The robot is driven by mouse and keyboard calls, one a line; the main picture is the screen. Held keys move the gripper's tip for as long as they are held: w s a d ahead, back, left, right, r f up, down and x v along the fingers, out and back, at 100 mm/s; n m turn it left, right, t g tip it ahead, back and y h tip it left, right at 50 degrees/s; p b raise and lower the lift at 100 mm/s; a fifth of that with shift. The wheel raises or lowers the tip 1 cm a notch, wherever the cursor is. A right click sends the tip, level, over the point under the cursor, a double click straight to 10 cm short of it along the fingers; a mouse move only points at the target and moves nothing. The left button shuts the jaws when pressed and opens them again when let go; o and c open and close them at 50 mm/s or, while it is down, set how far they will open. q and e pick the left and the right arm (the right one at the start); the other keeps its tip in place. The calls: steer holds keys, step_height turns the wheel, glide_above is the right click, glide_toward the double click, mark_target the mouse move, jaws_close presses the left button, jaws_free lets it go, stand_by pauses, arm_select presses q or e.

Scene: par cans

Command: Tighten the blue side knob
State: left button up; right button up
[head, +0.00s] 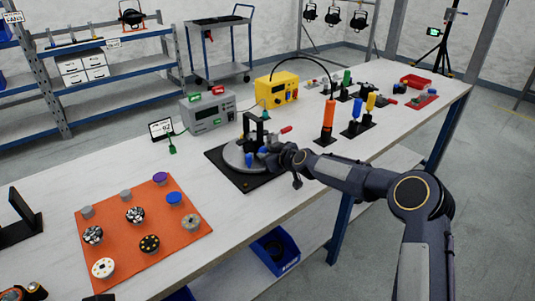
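A grey round fixture (238,157) stands on a black base plate (217,158) near the middle of the table. It has a dark upright post and a red-tipped lever at its right. Small blue parts show on its front side; the blue knob (249,160) appears to be one of them, but it is small. My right gripper (276,160) reaches in from the right, at the fixture's right front edge close to the blue parts. Its fingers are dark and partly lost against the fixture, so contact and opening are unclear.
An orange mat (124,245) with several knobs lies at the left front. A grey meter box (208,116) and a yellow box (277,90) stand behind the fixture. Several coloured-handled tools stand to the right, including an orange one (328,118). A blue bin (275,250) is below the table.

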steer(key=shift+c, duration=1.2)
steer(key=b, duration=0.1)
steer(key=m+y+b, duration=0.1)
steer(key=b, duration=0.1)
steer(key=shift+d+f+m+g, duration=0.1)
steer(key=shift+f+m+g, duration=0.2)
steer(key=shift+g, duration=0.1)
steer(key=shift+w+r+m+g+y+b, duration=0.1)
steer(key=shift+m+g+y+b, duration=0.2)
steer(key=shift+m+y+b, duration=0.6)
steer(key=shift+d+r+m+b, duration=0.1)
steer(key=shift+m+b, duration=0.5)
steer(key=shift+b, duration=0.2)
steer(key=shift+g, duration=0.3)
steer(key=o, duration=1)
steer(key=shift+r, duration=0.1)
